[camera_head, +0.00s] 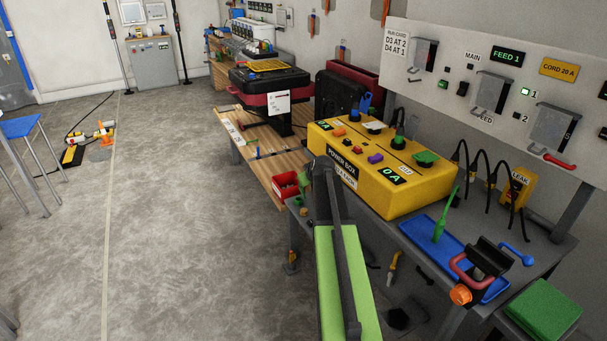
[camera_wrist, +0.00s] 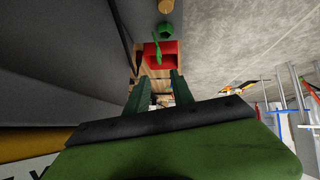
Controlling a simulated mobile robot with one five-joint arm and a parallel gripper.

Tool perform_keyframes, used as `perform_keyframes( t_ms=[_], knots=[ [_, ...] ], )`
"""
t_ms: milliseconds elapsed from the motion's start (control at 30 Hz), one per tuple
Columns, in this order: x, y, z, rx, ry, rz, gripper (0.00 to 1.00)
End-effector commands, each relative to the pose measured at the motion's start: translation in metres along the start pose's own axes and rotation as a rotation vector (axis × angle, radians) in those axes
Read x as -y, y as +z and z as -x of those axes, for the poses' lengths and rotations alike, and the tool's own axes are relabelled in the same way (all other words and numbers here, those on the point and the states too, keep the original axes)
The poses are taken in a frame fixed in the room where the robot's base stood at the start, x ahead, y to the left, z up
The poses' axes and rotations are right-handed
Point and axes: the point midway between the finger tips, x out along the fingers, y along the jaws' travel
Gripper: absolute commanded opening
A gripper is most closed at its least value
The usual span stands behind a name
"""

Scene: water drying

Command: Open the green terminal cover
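A green cover (camera_head: 426,158) lies on the right end of the yellow power box (camera_head: 415,193), behind a display reading "0 A". It appears lowered, but its hinge is too small to make out. My gripper (camera_wrist: 160,76) shows two green fingers apart with nothing held between them in the wrist view. That view faces a red bin (camera_wrist: 166,47) and the floor; the green cover is not in it. In the head view my arm rises in front of the power box, left of the cover and apart from it; the fingertips cannot be made out there.
A red parts bin (camera_head: 286,187) sits left of my arm. Knobs and a purple piece stand on the box top. Open floor (camera_head: 190,230) lies left.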

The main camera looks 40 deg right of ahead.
Motion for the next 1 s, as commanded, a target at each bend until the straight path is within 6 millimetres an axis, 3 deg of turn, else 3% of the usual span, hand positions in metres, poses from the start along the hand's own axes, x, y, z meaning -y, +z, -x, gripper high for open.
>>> perform_keyframes(
  t_ms=[33,233,533,767,1000],
  knots=[
    [0.0,-0.004,0.02,0.0,0.0,0.0,0.29],
    [0.0,-0.001,0.042,0.0,0.0,-0.001,0.29],
    [0.0,0.001,0.043,0.0,-0.001,0.0,0.29],
    [0.002,0.002,0.043,0.006,-0.005,-0.104,0.01],
    [0.0,0.025,0.046,0.092,0.023,-0.372,0.0]
  ],
)
